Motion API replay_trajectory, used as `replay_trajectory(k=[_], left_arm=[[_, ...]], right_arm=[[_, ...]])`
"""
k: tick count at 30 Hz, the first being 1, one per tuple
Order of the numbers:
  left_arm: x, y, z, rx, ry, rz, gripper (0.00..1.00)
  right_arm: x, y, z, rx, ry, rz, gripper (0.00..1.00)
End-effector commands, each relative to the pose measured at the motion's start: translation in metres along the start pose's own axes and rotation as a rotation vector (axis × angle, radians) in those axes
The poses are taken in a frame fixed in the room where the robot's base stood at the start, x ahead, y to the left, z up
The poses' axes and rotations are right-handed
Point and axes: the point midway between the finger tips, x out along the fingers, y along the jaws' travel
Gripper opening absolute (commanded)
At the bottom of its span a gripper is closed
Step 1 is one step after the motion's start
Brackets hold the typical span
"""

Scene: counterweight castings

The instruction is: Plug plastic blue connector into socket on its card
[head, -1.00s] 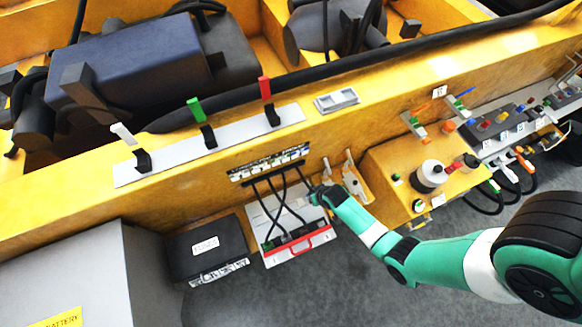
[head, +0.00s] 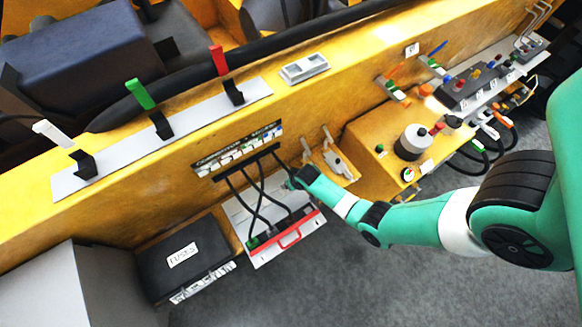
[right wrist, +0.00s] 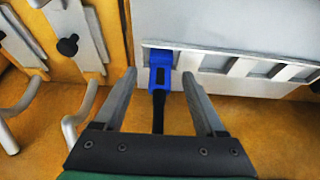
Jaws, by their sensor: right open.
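In the right wrist view the blue connector (right wrist: 161,68) stands at the leftmost opening of a pale grey card (right wrist: 235,27), with its black cable running down toward me. Its front end meets the opening; how deep it sits I cannot tell. My right gripper (right wrist: 158,76) is open, one finger on each side of the connector, with gaps showing. In the head view my right gripper (head: 298,177) is at the upper right edge of the pale card with the red handle (head: 290,239); the connector is too small to tell there. My left gripper is not in view.
Black cables (head: 257,190) run from a labelled strip (head: 237,150) on the yellow beam to the card. A black fuse box (head: 183,256) stands left of it. Metal brackets (right wrist: 65,45) sit left of the connector. Grey floor (head: 400,285) is clear in front.

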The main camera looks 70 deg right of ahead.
Motion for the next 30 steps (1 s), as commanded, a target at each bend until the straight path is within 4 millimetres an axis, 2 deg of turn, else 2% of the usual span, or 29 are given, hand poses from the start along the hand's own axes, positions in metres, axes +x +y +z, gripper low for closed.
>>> replay_trajectory(k=[1, 2, 9, 21, 30], left_arm=[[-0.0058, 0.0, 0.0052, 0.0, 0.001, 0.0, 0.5], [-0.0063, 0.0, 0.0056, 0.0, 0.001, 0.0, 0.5], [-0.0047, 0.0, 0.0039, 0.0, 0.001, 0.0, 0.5], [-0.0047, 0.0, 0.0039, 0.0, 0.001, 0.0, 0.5], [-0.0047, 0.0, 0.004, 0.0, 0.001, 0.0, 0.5]], right_arm=[[0.0099, 0.0001, 0.001, 0.0, 0.0, 0.0, 0.72], [0.0115, 0.0002, 0.0009, 0.0, 0.0, 0.0, 0.72], [0.0106, 0.0001, -0.0006, 0.0, 0.001, 0.0, 0.72], [0.0106, 0.0001, -0.0004, 0.0, 0.001, 0.0, 0.01], [0.0105, 0.0001, -0.0005, 0.0, 0.001, 0.0, 0.0]])
